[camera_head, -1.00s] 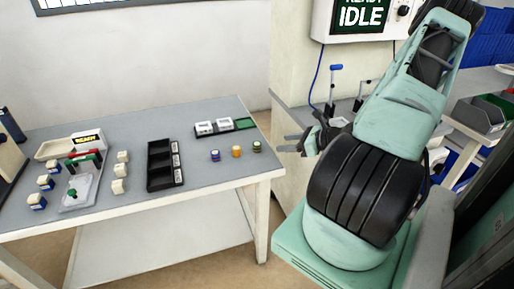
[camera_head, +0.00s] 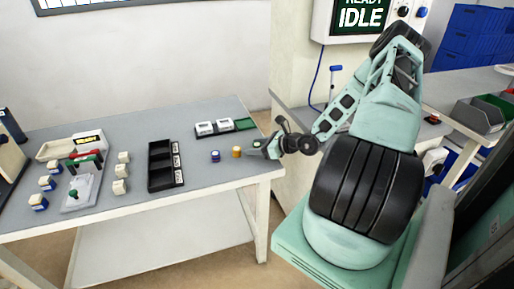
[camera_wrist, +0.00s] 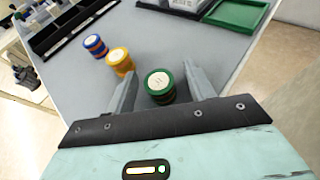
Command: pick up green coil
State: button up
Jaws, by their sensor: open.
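The green coil (camera_wrist: 160,85) is a short upright cylinder with a green rim and a pale top, on the grey table near its right end. In the wrist view it stands between the two open fingers of my gripper (camera_wrist: 163,88), with no clear contact on either side. In the head view my gripper (camera_head: 262,148) is at the table's right edge and hides the green coil. A yellow coil (camera_wrist: 120,61) and a blue coil (camera_wrist: 95,45) stand in a row to the left of it; the yellow coil (camera_head: 236,152) also shows in the head view.
A green tray (camera_wrist: 238,13) and white boxes (camera_head: 213,128) lie behind the coils. A black compartment tray (camera_head: 164,165) stands to the left. Farther left are white blocks and a clear fixture (camera_head: 80,190). The table's right edge is close to my gripper.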

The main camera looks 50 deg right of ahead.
jog(key=c, duration=1.1)
jog(key=shift+o, duration=0.2)
